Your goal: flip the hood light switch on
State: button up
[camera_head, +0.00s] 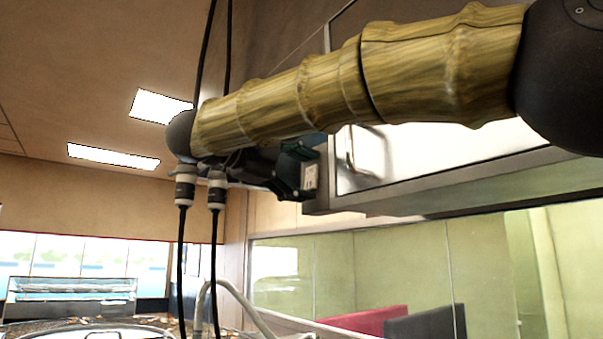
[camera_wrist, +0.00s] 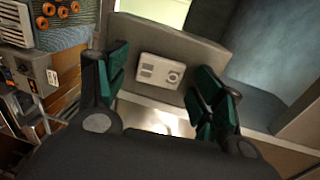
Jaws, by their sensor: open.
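My gripper (camera_head: 303,172) is open beside the left end of the grey hood or cabinet body (camera_head: 430,188) in the head view. In the wrist view its two green-padded fingers stand apart, with a small white panel (camera_wrist: 152,78) seen between them. The panel has slots on its left and a round knob or dial on its right. It sits on a grey-brown end face (camera_wrist: 190,48). The fingers do not visibly touch the panel. The gap in depth and the switch position cannot be told. In the head view my arm hides part of the hood.
A metal handle (camera_head: 358,152) sticks out from the white cabinet front. Glass panes (camera_head: 385,265) run below the hood. A counter or stove and a curved metal pipe (camera_head: 235,292) lie low at left. A tray with orange rings (camera_wrist: 62,18) shows at the upper left in the wrist view.

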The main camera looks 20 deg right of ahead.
jog(key=shift+c, duration=0.4)
jog(key=c, duration=0.9)
jog(key=shift+f+h+b, duration=0.3)
jog(key=shift+b, duration=0.6)
jog(key=shift+c, duration=0.2)
jog(key=shift+h+b, duration=0.3)
jog(key=shift+b, duration=0.35)
jog(key=shift+t, duration=0.3)
jog(key=shift+r, duration=0.1)
jog(key=o, duration=1)
jog(key=shift+a, duration=0.15)
